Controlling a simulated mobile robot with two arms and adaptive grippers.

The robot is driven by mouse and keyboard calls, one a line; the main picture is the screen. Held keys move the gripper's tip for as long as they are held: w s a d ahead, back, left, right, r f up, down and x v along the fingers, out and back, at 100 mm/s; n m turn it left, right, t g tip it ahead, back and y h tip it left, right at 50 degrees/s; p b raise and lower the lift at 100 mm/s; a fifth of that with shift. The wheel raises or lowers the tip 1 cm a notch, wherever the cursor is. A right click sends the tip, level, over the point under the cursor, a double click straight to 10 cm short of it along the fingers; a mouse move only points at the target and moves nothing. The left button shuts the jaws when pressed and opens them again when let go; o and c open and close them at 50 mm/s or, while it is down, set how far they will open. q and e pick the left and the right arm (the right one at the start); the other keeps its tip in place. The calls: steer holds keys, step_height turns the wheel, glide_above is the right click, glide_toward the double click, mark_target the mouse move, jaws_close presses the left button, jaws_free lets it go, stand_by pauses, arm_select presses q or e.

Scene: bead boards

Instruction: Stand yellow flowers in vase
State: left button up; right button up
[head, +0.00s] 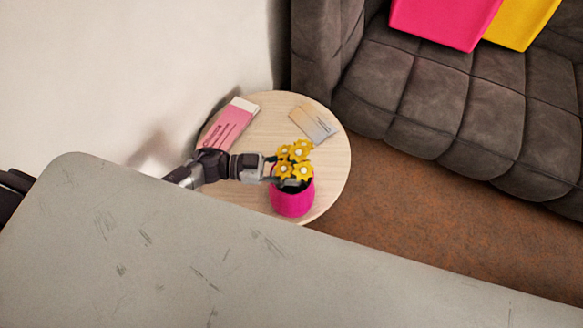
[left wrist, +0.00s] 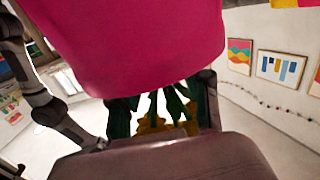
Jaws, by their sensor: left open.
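The yellow flowers (head: 293,160), with pale centres, stand over the opening of the pink vase (head: 292,200) on the round table. In the left wrist view their green stems (left wrist: 154,106) show below the edge of the large pink vase (left wrist: 135,45). The yellow blooms (left wrist: 152,125) are partly hidden there. My left gripper (head: 272,170) reaches in from the left at the vase's rim, beside the blooms. It is open, with its fingers (left wrist: 160,110) on either side of the stems. How deep the stems sit is hidden. My right gripper is not in view.
The round wooden table (head: 335,165) also holds a pink book (head: 230,122) and a grey-and-tan booklet (head: 313,124). A grey surface (head: 200,250) spans the foreground. A dark sofa (head: 430,95) with pink and yellow cushions stands at the upper right.

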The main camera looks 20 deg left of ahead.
arm_select(q)
steer(key=v, duration=1.2)
stand_by(0.6)
